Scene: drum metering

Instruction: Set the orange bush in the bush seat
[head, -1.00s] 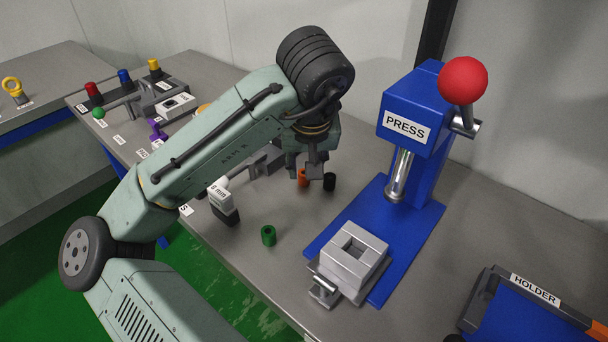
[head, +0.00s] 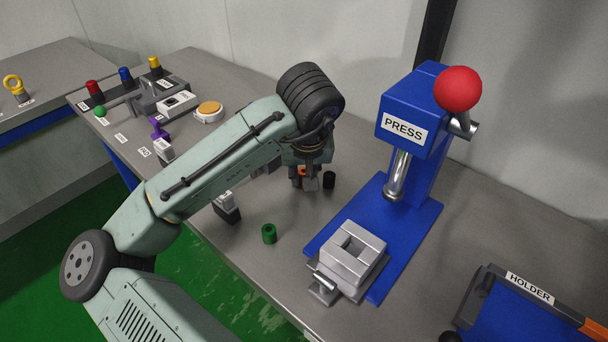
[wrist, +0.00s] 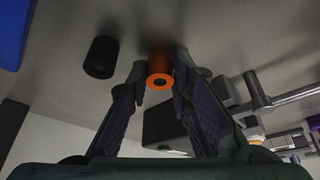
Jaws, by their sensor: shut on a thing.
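The orange bush (wrist: 160,78) is a short hollow cylinder, held between the two fingertips of my gripper (wrist: 159,84) in the wrist view. In the head view the orange bush (head: 302,171) shows just between the fingers of my gripper (head: 306,180), low at the table. I cannot tell whether it touches the table. A grey metal block (head: 371,250) with a square opening sits on the blue base of the press (head: 408,125). I cannot tell whether this block is the bush seat.
A black bush (head: 330,180) stands right beside my gripper; it also shows in the wrist view (wrist: 101,57). A green bush (head: 269,233) stands nearer the front edge. A holder tray (head: 535,291) lies at the right. The table behind the press is clear.

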